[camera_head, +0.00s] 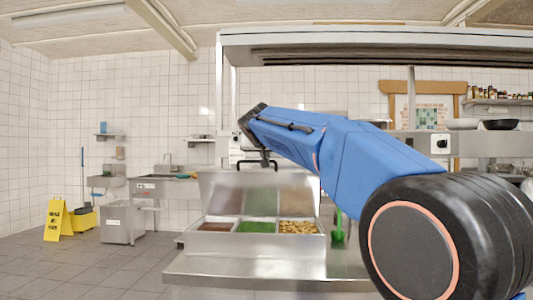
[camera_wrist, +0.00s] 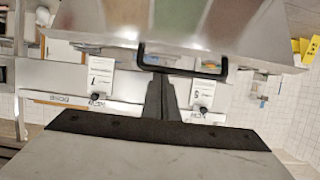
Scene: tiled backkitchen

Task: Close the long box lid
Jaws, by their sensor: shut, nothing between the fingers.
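The long metal box (camera_head: 255,242) stands on the steel counter, with its lid (camera_head: 222,192) raised and tilted up at the back. A black handle (camera_head: 257,164) sits on the lid's upper edge. In the wrist view the lid (camera_wrist: 240,18) fills the top, with its handle (camera_wrist: 183,70) hanging from the edge. My gripper (camera_wrist: 158,77) is shut and empty, its fingertips at the left half of the handle bar. I cannot tell whether they touch it. In the head view my arm reaches over the box from the right, and the fingertips are not clear.
Open compartments in the box hold brown, green (camera_head: 256,227) and yellowish (camera_head: 298,227) food. A green utensil (camera_head: 338,228) stands just right of the box. A steel shelf (camera_head: 380,45) hangs above. A yellow floor sign (camera_head: 58,219) and sinks stand far left.

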